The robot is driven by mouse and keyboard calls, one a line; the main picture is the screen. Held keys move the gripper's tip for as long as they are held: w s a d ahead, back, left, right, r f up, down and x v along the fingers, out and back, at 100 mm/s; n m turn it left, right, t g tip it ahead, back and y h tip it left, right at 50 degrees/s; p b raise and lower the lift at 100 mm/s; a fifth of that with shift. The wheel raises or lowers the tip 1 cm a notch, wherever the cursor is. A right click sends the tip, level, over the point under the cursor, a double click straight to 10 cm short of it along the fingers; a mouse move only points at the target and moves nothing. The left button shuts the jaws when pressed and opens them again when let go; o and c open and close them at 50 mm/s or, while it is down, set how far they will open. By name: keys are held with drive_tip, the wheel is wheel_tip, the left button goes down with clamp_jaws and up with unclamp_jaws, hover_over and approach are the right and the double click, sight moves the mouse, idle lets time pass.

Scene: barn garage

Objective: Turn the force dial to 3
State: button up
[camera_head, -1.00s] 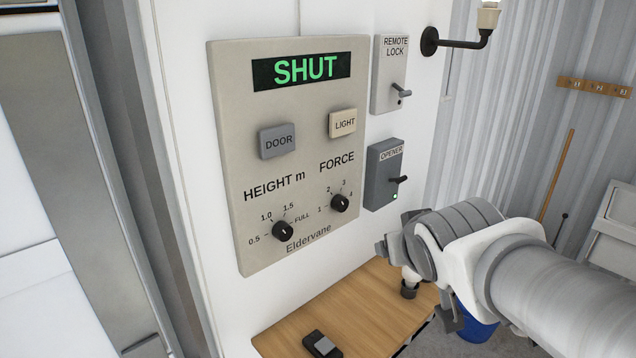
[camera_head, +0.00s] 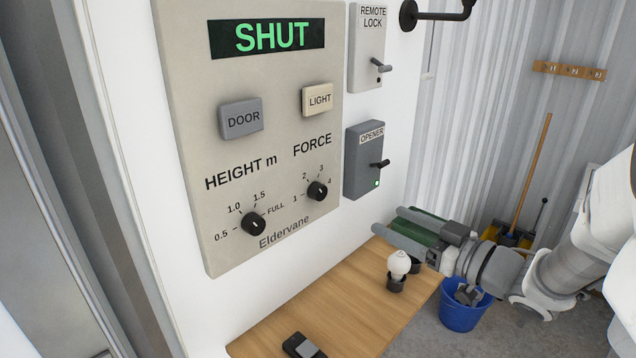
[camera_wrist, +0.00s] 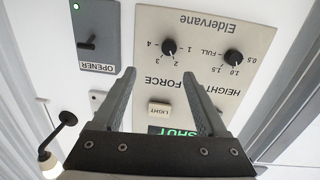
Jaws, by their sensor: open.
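The FORCE dial (camera_head: 317,191) is a small black knob at the lower right of the beige Eldervane panel (camera_head: 190,110), with marks 1 to 4 around it. Its pointer is too small to read surely. My gripper (camera_head: 388,228) is right of and below the dial, open and empty, with its fingers toward the wall. In the wrist view, which is upside down, the FORCE dial (camera_wrist: 170,47) shows just beyond and between the open fingers of my gripper (camera_wrist: 157,75). Nothing touches the dial.
The HEIGHT dial (camera_head: 254,223) is to the left, with DOOR (camera_head: 241,118) and LIGHT (camera_head: 318,99) buttons above. The OPENER box (camera_head: 369,160) and REMOTE LOCK box (camera_head: 367,45) stick out at right. A wooden shelf (camera_head: 320,300) below holds a bulb (camera_head: 399,262) and a dark remote (camera_head: 302,346).

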drive_tip(key=s+y, duration=0.1)
drive_tip(key=s, duration=0.1)
approach(322, 195)
drive_tip(key=x, duration=0.8)
drive_tip(key=shift+w+a+p, duration=0.2)
drive_tip(key=shift+w+p, duration=0.1)
drive_tip(key=shift+p, duration=0.1)
drive_tip(key=shift+c, duration=0.2)
clamp_jaws()
